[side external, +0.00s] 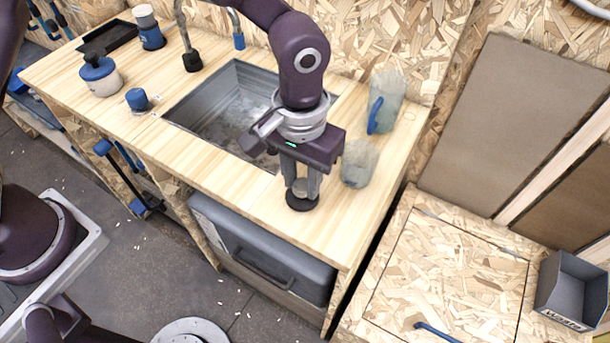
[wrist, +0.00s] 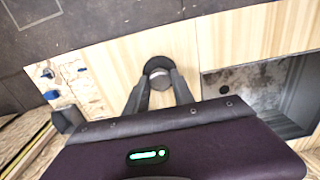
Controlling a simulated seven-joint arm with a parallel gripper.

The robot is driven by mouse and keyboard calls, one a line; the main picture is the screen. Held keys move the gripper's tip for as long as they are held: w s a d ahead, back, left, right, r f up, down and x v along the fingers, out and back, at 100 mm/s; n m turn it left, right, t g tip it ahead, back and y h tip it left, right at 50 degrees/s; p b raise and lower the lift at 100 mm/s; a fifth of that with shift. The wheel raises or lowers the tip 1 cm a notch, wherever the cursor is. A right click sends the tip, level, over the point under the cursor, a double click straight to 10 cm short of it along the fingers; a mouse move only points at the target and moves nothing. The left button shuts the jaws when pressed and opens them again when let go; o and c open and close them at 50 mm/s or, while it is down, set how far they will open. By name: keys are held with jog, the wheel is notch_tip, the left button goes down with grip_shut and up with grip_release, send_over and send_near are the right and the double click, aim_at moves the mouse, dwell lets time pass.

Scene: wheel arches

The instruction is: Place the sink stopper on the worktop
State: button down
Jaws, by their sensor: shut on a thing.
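The sink stopper (side external: 302,200) is a dark round disc with a lighter grey top part. It is at the worktop (side external: 265,207) near the front edge, to the right of the sink in the side view. My gripper (side external: 301,184) points down and is shut on its grey top part. The stopper (wrist: 159,66) also shows between my fingertips (wrist: 160,82) in the wrist view, over pale wood. I cannot tell whether its underside touches the worktop.
The grey sink basin (side external: 222,100) lies behind and left of my gripper. A clear jar (side external: 358,163) stands close to its right, and a jug with a blue handle (side external: 384,100) stands behind that. Blue-lidded containers (side external: 101,76) stand at the left. Bare worktop lies in front.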

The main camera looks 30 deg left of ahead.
aim_at(302, 185)
jog(key=shift+f, duration=0.2)
jog(key=shift+f, duration=0.1)
jog(key=c, duration=1.1)
grip_release()
notch_tip(302, 185, up, 12)
jog(key=shift+r, duration=0.15)
